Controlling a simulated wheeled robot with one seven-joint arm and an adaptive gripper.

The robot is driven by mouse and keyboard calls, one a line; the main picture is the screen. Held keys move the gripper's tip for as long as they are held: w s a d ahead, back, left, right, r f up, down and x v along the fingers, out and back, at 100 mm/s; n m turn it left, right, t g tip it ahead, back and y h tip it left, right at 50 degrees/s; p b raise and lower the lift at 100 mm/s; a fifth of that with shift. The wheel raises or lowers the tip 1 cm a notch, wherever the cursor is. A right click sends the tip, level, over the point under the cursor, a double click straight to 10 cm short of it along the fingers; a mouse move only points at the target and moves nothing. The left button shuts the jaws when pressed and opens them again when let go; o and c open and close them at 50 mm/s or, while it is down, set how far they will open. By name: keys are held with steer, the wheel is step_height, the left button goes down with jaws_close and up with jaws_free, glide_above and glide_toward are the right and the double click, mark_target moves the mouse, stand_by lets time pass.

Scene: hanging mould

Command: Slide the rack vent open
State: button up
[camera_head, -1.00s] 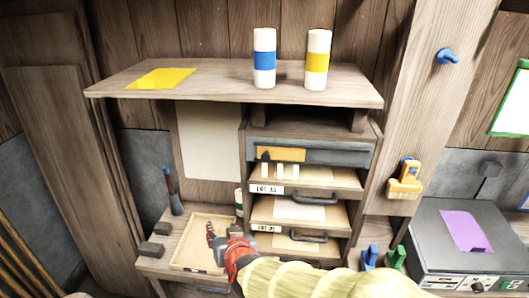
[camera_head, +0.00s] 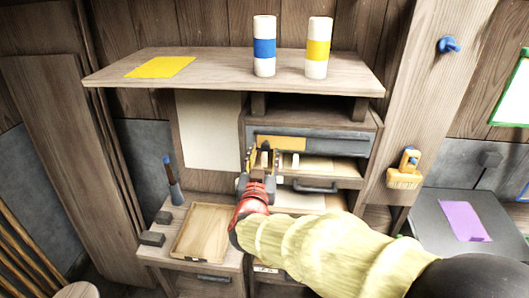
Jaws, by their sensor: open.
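The rack (camera_head: 376,135) stands under the wooden shelf. Across its top front runs the grey vent strip (camera_head: 335,146), with a yellow plate (camera_head: 285,143) in its left part. A small dark knob at the left end of the plate is now largely covered by my gripper. My gripper (camera_head: 263,158) is open, its fingers pointing up toward the left end of the vent strip. A pale peg from the tray below shows near the fingers. I cannot tell whether the fingers touch the knob.
Pulled trays with dark handles (camera_head: 316,188) sit below the vent. A blue-banded cylinder (camera_head: 264,48) and a yellow-banded cylinder (camera_head: 318,50) stand on the shelf (camera_head: 215,72) above. A wooden tray (camera_head: 203,232) lies lower left. A yellow brush (camera_head: 404,172) hangs on the right post.

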steer(key=shift+w, duration=1)
steer(key=shift+c, duration=1.2)
steer(key=c, duration=0.8)
jaws_close()
